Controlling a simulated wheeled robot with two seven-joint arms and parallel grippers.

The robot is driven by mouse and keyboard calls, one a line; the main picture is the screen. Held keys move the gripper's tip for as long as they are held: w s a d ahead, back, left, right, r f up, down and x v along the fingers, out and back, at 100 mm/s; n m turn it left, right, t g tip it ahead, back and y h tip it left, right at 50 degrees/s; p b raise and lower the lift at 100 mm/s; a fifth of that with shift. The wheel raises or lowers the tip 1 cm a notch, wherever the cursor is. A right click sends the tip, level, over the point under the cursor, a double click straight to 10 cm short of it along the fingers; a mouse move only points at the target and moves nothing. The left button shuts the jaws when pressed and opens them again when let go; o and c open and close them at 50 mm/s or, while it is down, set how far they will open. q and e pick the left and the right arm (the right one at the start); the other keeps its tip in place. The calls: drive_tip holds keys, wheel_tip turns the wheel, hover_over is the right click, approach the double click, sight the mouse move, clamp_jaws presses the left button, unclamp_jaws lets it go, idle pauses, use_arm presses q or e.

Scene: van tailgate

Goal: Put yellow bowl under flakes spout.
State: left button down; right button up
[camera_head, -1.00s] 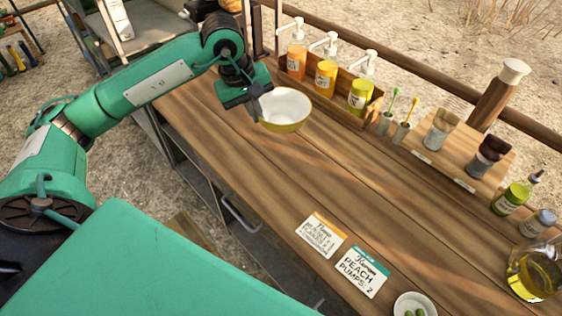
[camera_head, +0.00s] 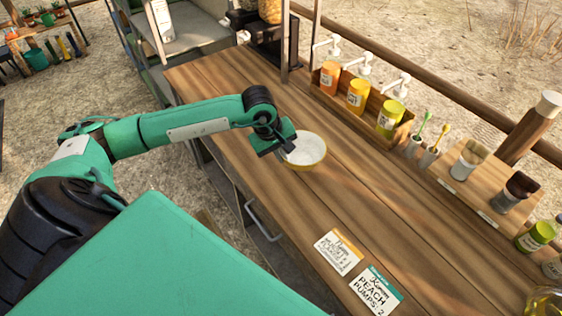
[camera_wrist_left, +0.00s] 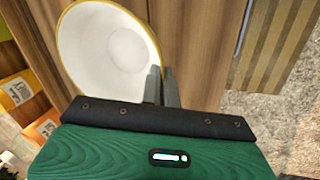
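The yellow bowl (camera_head: 306,151), white inside with a yellow rim, is above or on the wooden counter; I cannot tell whether it touches the wood. My left gripper (camera_head: 284,148) holds it by its near-left rim. In the left wrist view, the fingers (camera_wrist_left: 162,86) are close together at the edge of the bowl (camera_wrist_left: 100,45). A dark dispenser (camera_head: 280,47) with a clear container of brownish flakes (camera_head: 270,9) stands at the far end of the counter, cut off by the top edge. Its spout is not clearly visible. My right gripper is not in view.
A wooden rack with orange, yellow and green pump bottles (camera_head: 358,95) stands along the back edge. Brushes (camera_head: 468,160) stand farther right. Two cards (camera_head: 338,252) lie near the front edge. The counter (camera_head: 225,85) left of the bowl is clear.

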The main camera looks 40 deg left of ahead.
use_arm(q)
wheel_tip(320, 180, down, 4)
drive_tip(key=shift+f+p, duration=0.2)
drive_tip(key=shift+p, duration=0.3)
drive_tip(key=shift+f+b, duration=0.35)
drive_tip(key=shift+f, duration=0.1)
drive_tip(key=c, duration=1.7)
unclamp_jaws()
drive_tip(key=shift+r, duration=0.1)
